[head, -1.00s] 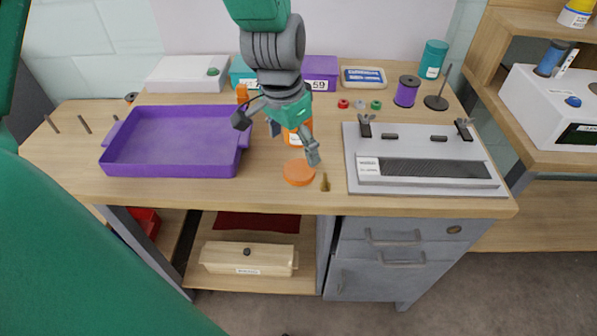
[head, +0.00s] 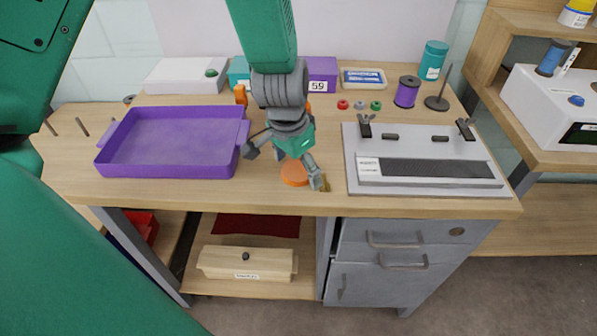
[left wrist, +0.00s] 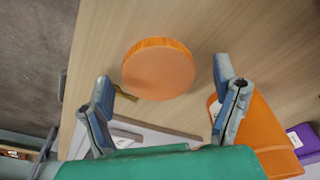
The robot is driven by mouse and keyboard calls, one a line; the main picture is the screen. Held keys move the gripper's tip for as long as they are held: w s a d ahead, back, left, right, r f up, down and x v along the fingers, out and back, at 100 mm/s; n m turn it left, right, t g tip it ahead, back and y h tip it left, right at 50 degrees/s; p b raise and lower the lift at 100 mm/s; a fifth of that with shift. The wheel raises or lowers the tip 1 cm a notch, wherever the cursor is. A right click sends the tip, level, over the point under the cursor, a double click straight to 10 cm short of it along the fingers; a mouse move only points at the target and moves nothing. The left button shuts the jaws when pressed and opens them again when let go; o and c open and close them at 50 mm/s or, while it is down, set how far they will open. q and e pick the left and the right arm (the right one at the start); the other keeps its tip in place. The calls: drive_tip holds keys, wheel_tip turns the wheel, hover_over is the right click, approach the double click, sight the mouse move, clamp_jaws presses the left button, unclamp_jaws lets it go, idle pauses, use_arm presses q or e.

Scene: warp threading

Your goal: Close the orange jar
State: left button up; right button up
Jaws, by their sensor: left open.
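The orange lid (head: 294,173) lies flat on the bench near its front edge. It shows as a flat orange disc in the left wrist view (left wrist: 158,70). The orange jar (left wrist: 266,137) shows at the right of the left wrist view, beside one finger; in the head view my gripper hides most of it. My left gripper (head: 284,168) is open above the lid, pointing down, with its fingers on either side of the lid in the left wrist view (left wrist: 162,78). No object is held between its fingers. My right gripper is not in view.
A small brass piece (head: 325,183) lies right of the lid, close to a finger. A purple tray (head: 170,170) stands left, and a grey metal fixture (head: 430,187) right. A purple spool (head: 406,92) and small coloured rings sit behind.

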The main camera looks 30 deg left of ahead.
sight(297, 170)
use_arm(q)
drive_tip(key=c, duration=0.9)
drive_tip(key=shift+r, duration=0.1)
wheel_tip(297, 170, up, 10)
drive_tip(key=p, duration=0.2)
drive_tip(key=shift+p, duration=0.3)
